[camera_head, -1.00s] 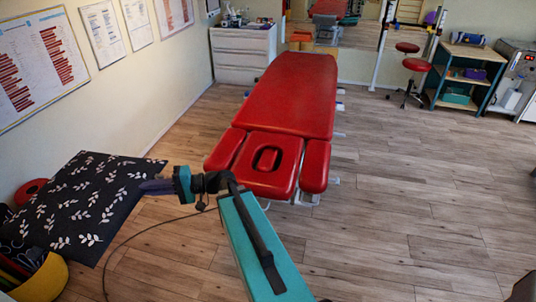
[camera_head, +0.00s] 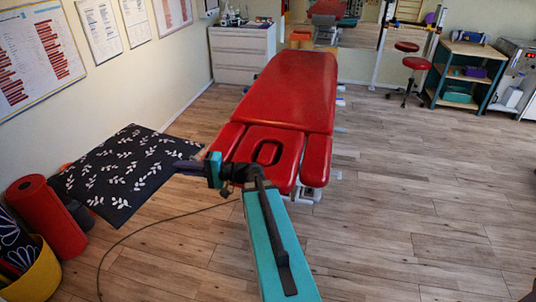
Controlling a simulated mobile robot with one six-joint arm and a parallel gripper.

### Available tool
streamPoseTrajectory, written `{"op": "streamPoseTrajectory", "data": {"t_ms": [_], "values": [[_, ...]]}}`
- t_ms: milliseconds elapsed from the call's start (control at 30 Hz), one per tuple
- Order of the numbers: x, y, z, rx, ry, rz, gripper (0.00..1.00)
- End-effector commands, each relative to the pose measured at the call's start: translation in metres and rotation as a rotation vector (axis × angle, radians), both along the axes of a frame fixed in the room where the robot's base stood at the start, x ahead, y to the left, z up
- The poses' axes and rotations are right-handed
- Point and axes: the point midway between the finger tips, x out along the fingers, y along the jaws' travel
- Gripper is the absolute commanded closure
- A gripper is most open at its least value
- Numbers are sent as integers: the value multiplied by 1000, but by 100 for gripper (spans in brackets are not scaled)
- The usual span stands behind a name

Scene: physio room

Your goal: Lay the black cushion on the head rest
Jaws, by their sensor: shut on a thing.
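The black cushion (camera_head: 125,172), flat with a white leaf pattern, is held out to the left of the treatment table. My gripper (camera_head: 180,166) is shut on its right edge. The head rest (camera_head: 283,161) is the red padded near end of the table, with an oval face hole. My gripper is to the left of the head rest in the picture, and the cushion appears apart from it. My arm hides part of the near edge of the head rest. The height of the cushion above the floor is hard to tell.
The red table top (camera_head: 290,92) stretches away, bare. At lower left stand a red roll (camera_head: 46,215) and a yellow basket (camera_head: 38,275) of rolled things. A dark cable (camera_head: 150,228) lies on the floor. The wooden floor at right is clear. A white cabinet (camera_head: 242,55) stands behind.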

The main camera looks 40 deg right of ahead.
Motion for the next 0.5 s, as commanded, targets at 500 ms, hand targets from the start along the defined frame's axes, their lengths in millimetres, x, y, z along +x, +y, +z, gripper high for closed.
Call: {"op": "streamPoseTrajectory", "data": {"t_ms": [500], "values": [[-27,-158,-58,7,-24,-288,100]]}}
